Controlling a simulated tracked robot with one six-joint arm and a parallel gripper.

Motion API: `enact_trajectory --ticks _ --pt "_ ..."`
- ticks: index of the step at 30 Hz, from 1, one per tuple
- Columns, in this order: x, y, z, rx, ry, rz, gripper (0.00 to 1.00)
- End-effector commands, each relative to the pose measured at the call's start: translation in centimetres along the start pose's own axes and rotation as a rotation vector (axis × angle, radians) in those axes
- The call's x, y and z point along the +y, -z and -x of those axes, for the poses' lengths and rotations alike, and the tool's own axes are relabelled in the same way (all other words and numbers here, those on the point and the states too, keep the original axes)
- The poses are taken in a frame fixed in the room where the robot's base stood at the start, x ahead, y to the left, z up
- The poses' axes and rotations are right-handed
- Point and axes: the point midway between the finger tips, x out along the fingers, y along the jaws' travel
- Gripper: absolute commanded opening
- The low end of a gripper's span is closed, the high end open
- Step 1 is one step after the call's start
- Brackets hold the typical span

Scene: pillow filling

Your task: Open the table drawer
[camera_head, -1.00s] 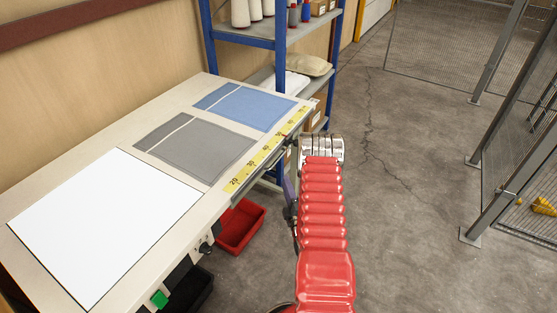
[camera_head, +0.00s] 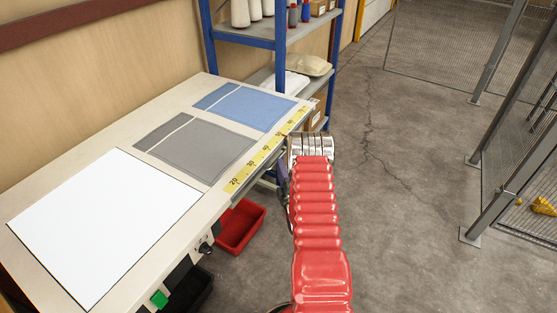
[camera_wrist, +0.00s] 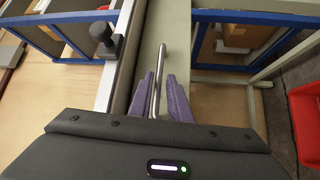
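The table (camera_head: 105,140) stands at the left in the head view. In the wrist view, a thin metal bar handle (camera_wrist: 161,65) runs along a pale grey-green front (camera_wrist: 147,40), which looks like the drawer front. My gripper (camera_wrist: 162,82) has its two purple fingers on either side of the bar, with a gap visible, so it looks open around the handle. Whether either finger touches the bar is unclear. In the head view my red arm reaches along the table's right edge; the handle and most of the gripper are hidden there.
Grey and blue fabric pieces (camera_head: 185,148) and a white sheet (camera_head: 105,225) lie on the table. A red bin (camera_head: 240,226) is on the floor below. A blue-framed shelf (camera_head: 279,60) stands behind. The floor to the right is clear up to the mesh fence (camera_head: 490,180).

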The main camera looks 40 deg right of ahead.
Motion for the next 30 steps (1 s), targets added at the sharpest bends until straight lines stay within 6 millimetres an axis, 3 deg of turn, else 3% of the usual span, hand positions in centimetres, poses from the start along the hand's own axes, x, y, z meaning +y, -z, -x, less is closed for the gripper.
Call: enact_trajectory --ticks 6,12,21,30 --pt "0.0 0.0 -3.2 0.001 -0.001 0.001 0.17" --pt "0.0 0.0 -4.8 0.0 -0.001 0.0 0.17" --pt "0.0 0.0 -5.0 0.0 0.0 0.0 0.17" --pt "-0.1 0.0 -4.9 -0.001 0.001 0.0 0.0"
